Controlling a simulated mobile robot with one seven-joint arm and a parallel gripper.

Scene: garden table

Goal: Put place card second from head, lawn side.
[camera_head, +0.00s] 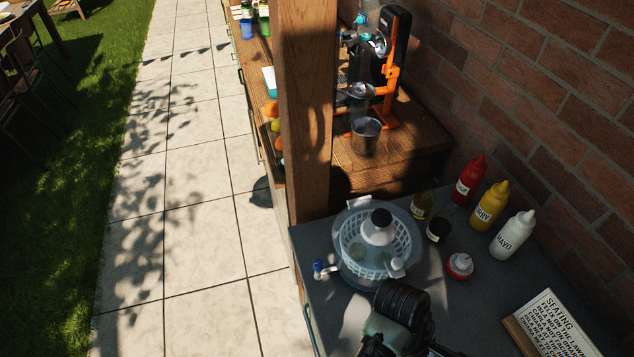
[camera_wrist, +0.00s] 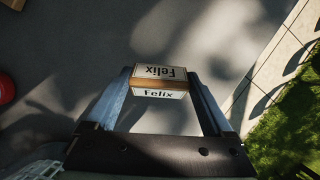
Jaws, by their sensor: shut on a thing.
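A small place card (camera_wrist: 160,93) reading "Felix" on two faces, white with a wooden-brown edge, sits between the fingers of my gripper (camera_wrist: 160,78) in the wrist view. The fingers are shut on it, above the grey counter. In the head view my wrist (camera_head: 398,315) is at the bottom, over the counter's front; the card cannot be made out there. A table (camera_head: 40,22) with chairs (camera_head: 22,62) stands on the lawn at the top left, mostly cut off. A seating sign (camera_head: 552,325) at the lower right mentions Felix and the lawn; the rest is hard to read.

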